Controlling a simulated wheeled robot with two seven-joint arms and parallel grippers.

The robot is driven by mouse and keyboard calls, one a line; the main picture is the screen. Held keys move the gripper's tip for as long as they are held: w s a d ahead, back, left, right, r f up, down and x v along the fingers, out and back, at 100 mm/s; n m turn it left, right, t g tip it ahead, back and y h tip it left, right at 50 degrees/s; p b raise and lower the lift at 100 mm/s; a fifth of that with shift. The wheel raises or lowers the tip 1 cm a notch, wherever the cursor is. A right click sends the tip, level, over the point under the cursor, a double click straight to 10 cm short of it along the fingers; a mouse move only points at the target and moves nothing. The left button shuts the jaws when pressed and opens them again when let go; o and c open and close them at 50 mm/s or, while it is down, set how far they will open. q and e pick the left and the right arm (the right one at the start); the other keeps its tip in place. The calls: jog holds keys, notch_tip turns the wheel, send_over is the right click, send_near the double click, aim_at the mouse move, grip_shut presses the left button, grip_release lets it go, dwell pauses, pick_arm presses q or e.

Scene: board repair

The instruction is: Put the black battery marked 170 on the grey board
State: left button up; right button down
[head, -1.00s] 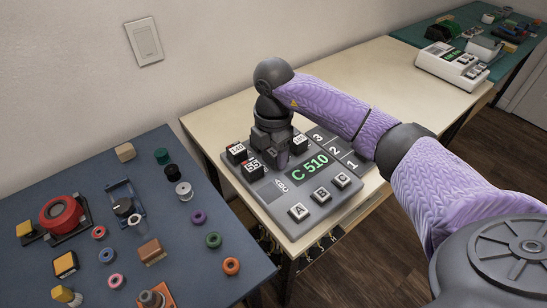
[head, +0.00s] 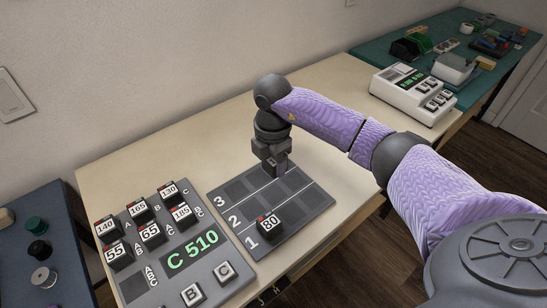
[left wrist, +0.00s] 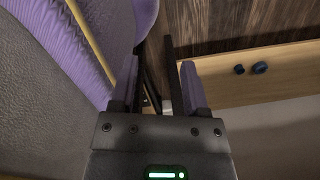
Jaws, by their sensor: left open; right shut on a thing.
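The grey board (head: 296,226), with rows marked 1, 2 and 3, lies on the cream table. A black battery marked 80 (head: 269,224) stands in its row 1. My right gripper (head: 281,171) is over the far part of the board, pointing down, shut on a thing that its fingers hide. I can read no 170 mark anywhere. My left gripper (left wrist: 160,88) is open and empty in the left wrist view, its fingers apart.
A grey panel (head: 214,271) showing C 510 stands left of the board, carrying several batteries, among them 140 (head: 106,229) and 165 (head: 139,210). A white device (head: 410,98) is at the back right. A blue table (head: 45,210) is at left.

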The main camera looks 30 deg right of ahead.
aim_at(272, 195)
notch_tip(272, 195, down, 8)
jog(key=b, duration=0.7)
jog(key=shift+a+f, duration=0.1)
jog(key=shift+f+b, duration=0.25)
jog(key=shift+b, duration=0.1)
jog(key=shift+r, duration=0.1)
pick_arm(q)
notch_tip(272, 195, down, 8)
jog(key=s+a+g, duration=0.1)
jog(key=shift+s+a+r, duration=0.15)
jog(key=shift+s+a, duration=0.25)
jog(key=shift+s+d, duration=0.1)
jog(key=shift+s, duration=0.1)
pick_arm(e)
jog(key=shift+f, duration=0.3)
pick_arm(q)
jog(key=shift+s, duration=0.45)
pick_arm(e)
jog(key=shift+f, duration=0.1)
jog(key=shift+f, duration=0.1)
